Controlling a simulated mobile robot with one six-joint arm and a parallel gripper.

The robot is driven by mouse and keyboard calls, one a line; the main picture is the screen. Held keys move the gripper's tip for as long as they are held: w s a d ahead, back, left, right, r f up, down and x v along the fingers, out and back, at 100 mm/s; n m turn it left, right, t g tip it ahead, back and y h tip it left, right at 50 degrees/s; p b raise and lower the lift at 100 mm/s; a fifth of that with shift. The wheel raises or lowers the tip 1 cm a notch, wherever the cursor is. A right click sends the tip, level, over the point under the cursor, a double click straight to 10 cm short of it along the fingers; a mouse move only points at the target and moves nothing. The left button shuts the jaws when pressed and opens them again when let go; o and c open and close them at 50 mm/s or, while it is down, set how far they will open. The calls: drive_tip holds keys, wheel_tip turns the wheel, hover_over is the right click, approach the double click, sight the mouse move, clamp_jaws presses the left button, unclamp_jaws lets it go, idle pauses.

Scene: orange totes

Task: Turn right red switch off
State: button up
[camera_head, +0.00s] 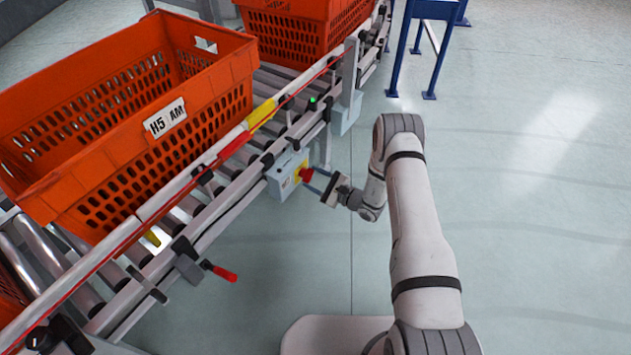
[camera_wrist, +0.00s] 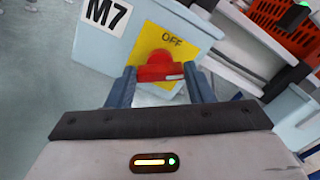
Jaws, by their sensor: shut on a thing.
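The red switch (camera_head: 306,174) sits on a yellow plate on the side of a light blue-grey box (camera_head: 283,184) fixed to the conveyor's side. In the wrist view the red switch (camera_wrist: 160,68) is between my fingertips, below the word OFF on the yellow plate (camera_wrist: 172,45). The box there bears an M7 label (camera_wrist: 106,13). My gripper (camera_head: 312,181) reaches the switch from the right, and its two blue fingers (camera_wrist: 160,80) are closed on the red knob. The lower part of the knob is partly hidden.
Orange totes stand on the roller conveyor, the nearest one labelled H5 AM (camera_head: 60,165). A red-handled lever (camera_head: 222,272) sticks out from the conveyor's near side. A blue stand (camera_head: 420,45) is at the back. The floor to the right is clear.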

drive_tip(key=n+b, duration=0.4)
drive_tip(key=n, duration=0.7)
drive_tip(key=shift+f+b, duration=0.15)
drive_tip(key=shift+b, duration=0.2)
drive_tip(key=shift+o, duration=0.2)
drive_tip(key=shift+n, duration=0.3)
drive_tip(key=shift+c, duration=0.2)
drive_tip(key=o, duration=1)
drive_tip(key=p+v, duration=0.2)
drive_tip(key=v, duration=0.5)
drive_tip(key=shift+s+d, duration=0.25)
drive_tip(key=shift+d, duration=0.1)
